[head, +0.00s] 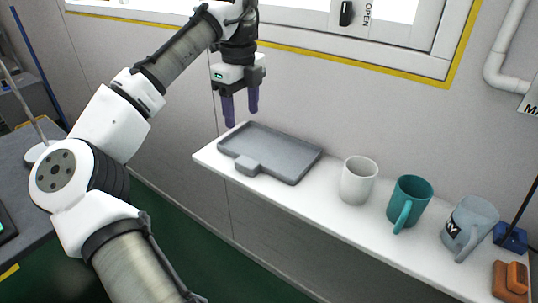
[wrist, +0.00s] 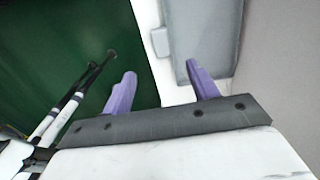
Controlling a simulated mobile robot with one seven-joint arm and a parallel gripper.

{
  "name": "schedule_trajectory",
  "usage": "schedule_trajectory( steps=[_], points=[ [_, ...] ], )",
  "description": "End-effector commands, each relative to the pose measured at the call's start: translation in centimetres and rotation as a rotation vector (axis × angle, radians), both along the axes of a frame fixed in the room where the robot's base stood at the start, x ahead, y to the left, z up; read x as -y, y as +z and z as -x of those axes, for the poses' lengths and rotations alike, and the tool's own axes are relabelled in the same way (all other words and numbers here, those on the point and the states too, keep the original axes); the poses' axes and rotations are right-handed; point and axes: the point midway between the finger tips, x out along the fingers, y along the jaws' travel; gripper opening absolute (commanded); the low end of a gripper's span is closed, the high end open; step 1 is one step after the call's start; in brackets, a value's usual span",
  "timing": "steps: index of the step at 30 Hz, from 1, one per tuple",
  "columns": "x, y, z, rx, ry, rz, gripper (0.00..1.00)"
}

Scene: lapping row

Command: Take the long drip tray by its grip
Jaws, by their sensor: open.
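The long drip tray (head: 285,153) is grey, shallow and rectangular, and lies flat at the left end of a white shelf. Its grip (head: 247,165) is a small grey block on the long side facing the room. My gripper (head: 240,108) is open and empty, with purple fingers pointing down above the tray's left end, apart from it. In the wrist view the fingers (wrist: 160,88) are spread. Part of the tray (wrist: 205,35) shows beyond the right finger, and the grip (wrist: 161,42) shows between the fingers, farther off.
On the white shelf (head: 325,196), right of the tray, stand a white mug (head: 358,182), a teal mug (head: 408,203) and a grey mug (head: 468,226). A wall with a window rises behind. Green floor (head: 215,255) lies open in front.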

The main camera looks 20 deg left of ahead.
Motion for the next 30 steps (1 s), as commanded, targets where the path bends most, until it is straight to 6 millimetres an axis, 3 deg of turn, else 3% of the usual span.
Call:
schedule_trajectory(
  steps=[3,9,30],
  points=[
    [0.0,-2.6,0.0,-0.001,-0.001,0.004,0.59],
    [0.1,-6.1,0.0,0.002,0.001,0.001,0.59],
    [0.6,-12.9,0.0,0.006,0.001,0.002,0.59]
  ],
)
